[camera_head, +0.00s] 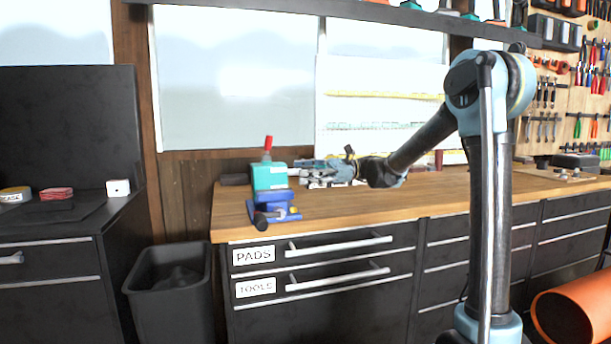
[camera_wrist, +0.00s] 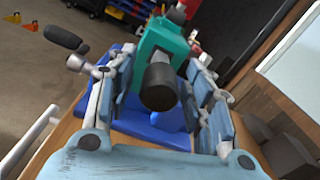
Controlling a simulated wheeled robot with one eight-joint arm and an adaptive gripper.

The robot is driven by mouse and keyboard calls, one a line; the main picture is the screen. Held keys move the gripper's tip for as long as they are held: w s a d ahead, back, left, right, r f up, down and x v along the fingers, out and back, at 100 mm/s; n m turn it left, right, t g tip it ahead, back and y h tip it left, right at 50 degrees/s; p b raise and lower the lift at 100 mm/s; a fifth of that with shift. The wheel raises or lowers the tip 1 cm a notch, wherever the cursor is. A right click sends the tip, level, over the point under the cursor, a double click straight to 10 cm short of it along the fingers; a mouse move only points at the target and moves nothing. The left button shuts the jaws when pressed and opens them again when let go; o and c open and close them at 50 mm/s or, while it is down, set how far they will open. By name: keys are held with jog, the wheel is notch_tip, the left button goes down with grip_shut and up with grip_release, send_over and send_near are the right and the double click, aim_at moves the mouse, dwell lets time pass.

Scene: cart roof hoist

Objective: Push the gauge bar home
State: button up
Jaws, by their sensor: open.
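A teal block (camera_head: 269,177) with a red upright handle (camera_head: 268,143) sits on a blue vise-like base (camera_head: 274,207) at the left end of the bench. A dark bar (camera_head: 235,179) sticks out of the block's left side and looks like the gauge bar. In the wrist view a dark round end (camera_wrist: 159,87) projects from the teal block (camera_wrist: 163,45) toward the camera; I cannot tell whether it is the same bar. My gripper (camera_head: 302,172) points left at the block, close to it. Its fingers (camera_wrist: 160,68) are apart, one on each side of the dark end.
The wooden bench top (camera_head: 430,188) is mostly clear to the right. Drawers (camera_head: 320,260) labelled PADS and TOOLS lie below. A black bin (camera_head: 170,285) stands left of the bench. A shelf (camera_head: 400,15) runs above, and an orange cylinder (camera_head: 575,310) lies at lower right.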

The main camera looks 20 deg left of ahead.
jog(key=v, duration=1.2)
jog(key=shift+f, duration=0.1)
